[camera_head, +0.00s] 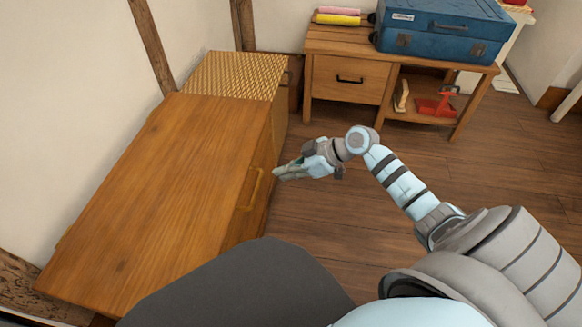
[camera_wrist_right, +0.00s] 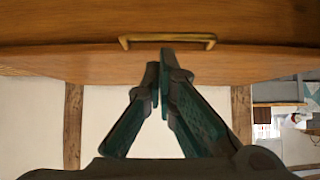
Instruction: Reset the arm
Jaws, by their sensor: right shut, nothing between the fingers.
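My right arm comes in from the lower right in the head view. Its gripper (camera_head: 281,172) is in front of the long wooden cabinet (camera_head: 180,180), close to the brass handle (camera_head: 253,190) on the cabinet's front. In the right wrist view the two dark green fingers (camera_wrist_right: 161,75) meet at their tips with nothing between them. The brass handle (camera_wrist_right: 200,40) shows just beyond the tips there; I cannot tell whether they touch it. The cabinet front looks closed. My left gripper is not in the head view.
A wooden side table (camera_head: 345,80) with a drawer stands at the back, bearing a blue case (camera_head: 440,35) and pink and yellow rolls (camera_head: 338,15). A red object (camera_head: 436,106) sits on its lower shelf. A woven box (camera_head: 235,75) adjoins the cabinet. Floor (camera_head: 335,225) right of the cabinet is clear.

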